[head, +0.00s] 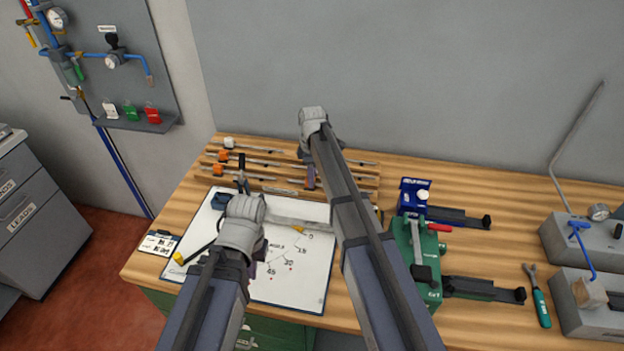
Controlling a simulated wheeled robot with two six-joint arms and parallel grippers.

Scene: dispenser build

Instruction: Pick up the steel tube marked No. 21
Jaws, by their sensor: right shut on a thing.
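Several thin steel tubes (262,162) lie side by side on the wooden bench at the back left, some with orange or white pieces at their left ends. No number is readable on them, so I cannot tell which is No. 21. My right gripper (309,180) points down among the tubes and is shut on one; my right arm hides part of them. My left gripper (258,262) hangs over the white board, mostly hidden behind its own wrist, and I cannot tell whether it is open.
The white board (308,285) bears an angle drawing with numbers. A green and blue vise-like fixture (416,243) stands right of my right arm. A teal-handled tool (541,306) and grey blocks with a gauge (590,240) are further right.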

